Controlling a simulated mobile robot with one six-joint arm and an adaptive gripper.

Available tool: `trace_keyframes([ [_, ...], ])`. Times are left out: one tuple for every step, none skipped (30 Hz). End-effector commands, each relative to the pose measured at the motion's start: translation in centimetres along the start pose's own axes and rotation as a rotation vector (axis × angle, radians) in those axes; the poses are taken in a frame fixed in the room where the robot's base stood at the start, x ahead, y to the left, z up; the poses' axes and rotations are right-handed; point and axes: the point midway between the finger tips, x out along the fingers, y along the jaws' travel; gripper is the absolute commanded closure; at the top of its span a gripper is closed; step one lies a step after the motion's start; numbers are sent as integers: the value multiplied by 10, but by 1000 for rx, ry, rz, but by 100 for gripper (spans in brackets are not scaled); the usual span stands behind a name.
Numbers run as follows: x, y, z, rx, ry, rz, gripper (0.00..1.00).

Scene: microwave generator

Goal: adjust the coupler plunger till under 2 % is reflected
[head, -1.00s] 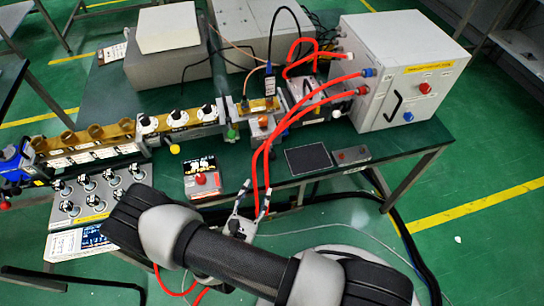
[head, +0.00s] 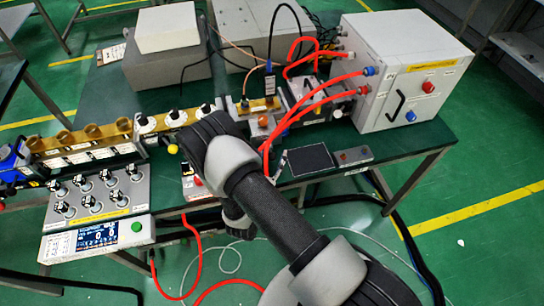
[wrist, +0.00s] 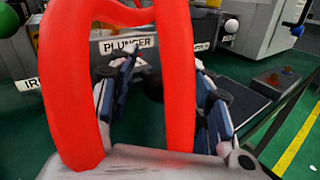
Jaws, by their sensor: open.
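In the wrist view a white label reading PLUNGER (wrist: 127,45) is just beyond my gripper (wrist: 162,78). The gripper is open, with one finger on each side of a dark gap. A dark round shape lies in that gap, but I cannot tell whether it is the plunger's knob. A red hose (wrist: 85,90) loops close to the wrist camera and hides part of the right finger. A label starting IR (wrist: 32,83) shows at left. In the head view my arm hides the gripper. The meter screen (head: 97,237) is lit, its digits too small to read.
A panel of several knobs (head: 95,192) lies beside the brass row (head: 75,140). Red hoses (head: 315,95) run to a grey cabinet (head: 405,75). A black pad (head: 310,160) lies near the green bench's (head: 405,148) front edge. A yellow ball knob (head: 173,149) stands left of my arm.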

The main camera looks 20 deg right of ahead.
Motion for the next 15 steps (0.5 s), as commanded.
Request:
trace_keyframes([
  [0,0,0,0,0,0,54],
  [0,0,0,0,0,0,54],
  [0,0,0,0,0,0,54],
  [0,0,0,0,0,0,54],
  [0,0,0,0,0,0,54],
  [0,0,0,0,0,0,57],
  [0,0,0,0,0,0,59],
  [0,0,0,0,0,0,61],
  [0,0,0,0,0,0,64],
  [0,0,0,1,0,0,66],
  [0,0,0,0,0,0,68],
  [0,0,0,0,0,0,70],
  [0,0,0,0,0,0,72],
  [0,0,0,0,0,-1,74],
  [0,0,0,0,0,-1,77],
])
